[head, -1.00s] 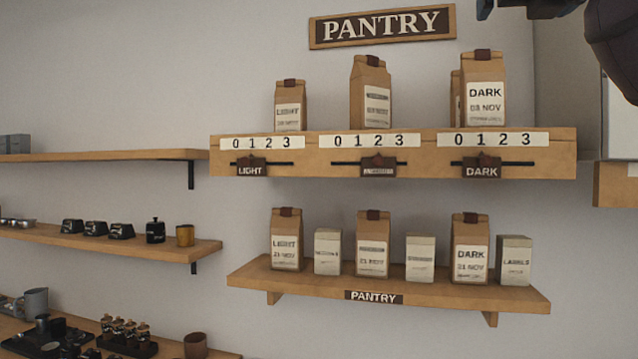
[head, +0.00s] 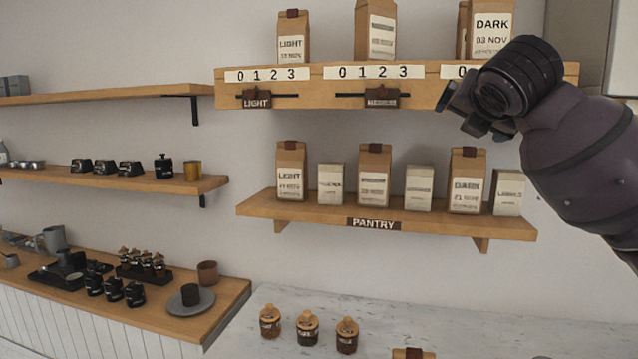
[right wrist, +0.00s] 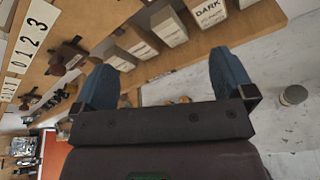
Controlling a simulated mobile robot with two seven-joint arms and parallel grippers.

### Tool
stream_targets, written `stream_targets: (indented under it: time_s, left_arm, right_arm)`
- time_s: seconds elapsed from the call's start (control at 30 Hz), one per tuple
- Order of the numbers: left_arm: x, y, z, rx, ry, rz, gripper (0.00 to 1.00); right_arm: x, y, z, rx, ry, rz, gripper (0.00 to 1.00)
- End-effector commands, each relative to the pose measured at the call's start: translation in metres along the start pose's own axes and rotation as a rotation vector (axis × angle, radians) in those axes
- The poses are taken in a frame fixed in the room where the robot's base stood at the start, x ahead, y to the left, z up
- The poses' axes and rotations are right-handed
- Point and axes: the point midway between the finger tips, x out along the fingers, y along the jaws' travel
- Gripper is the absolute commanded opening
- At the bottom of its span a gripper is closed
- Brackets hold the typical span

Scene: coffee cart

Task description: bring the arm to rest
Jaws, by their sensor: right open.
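My right arm comes into the head view from the right, and its gripper (head: 466,108) is in front of the right end of the upper pantry shelf (head: 420,93). It hides the dark slider and most of that number strip. In the right wrist view the two blue fingers of the gripper (right wrist: 165,80) are wide apart with nothing held between them. A bag marked DARK (right wrist: 212,10) and pale boxes lie beyond the fingers there; I see no contact with them. My left gripper is in neither view.
The lower pantry shelf (head: 330,212) holds bags and boxes below the gripper. The light slider (head: 256,98) and middle slider (head: 382,97) are left of it. Three small jars with wooden lids, one here (head: 307,327), stand on the pale counter (head: 420,332). Side shelves hold cups.

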Motion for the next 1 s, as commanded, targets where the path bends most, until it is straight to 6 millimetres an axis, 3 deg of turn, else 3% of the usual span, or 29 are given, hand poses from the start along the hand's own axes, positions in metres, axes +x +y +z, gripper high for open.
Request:
stream_targets:
  time_s: [0.03, 0.2, 0.47, 0.77, 1.0]
  left_arm:
    - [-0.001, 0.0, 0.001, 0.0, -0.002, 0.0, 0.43]
    - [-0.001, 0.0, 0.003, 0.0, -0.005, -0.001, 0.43]
    - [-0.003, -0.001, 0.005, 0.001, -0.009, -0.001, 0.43]
    - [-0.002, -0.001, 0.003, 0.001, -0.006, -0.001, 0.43]
    - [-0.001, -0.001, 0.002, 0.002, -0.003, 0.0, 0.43]
  right_arm:
    - [0.012, -0.01, -0.026, 0.047, 0.036, -0.01, 1.0]
    - [0.037, -0.045, -0.103, 0.238, 0.13, -0.052, 1.0]
    - [0.05, -0.104, -0.215, 0.556, 0.254, -0.158, 1.0]
    - [0.031, -0.176, -0.329, 0.954, 0.34, -0.34, 1.0]
    - [-0.006, -0.232, -0.406, 1.284, 0.346, -0.529, 1.0]
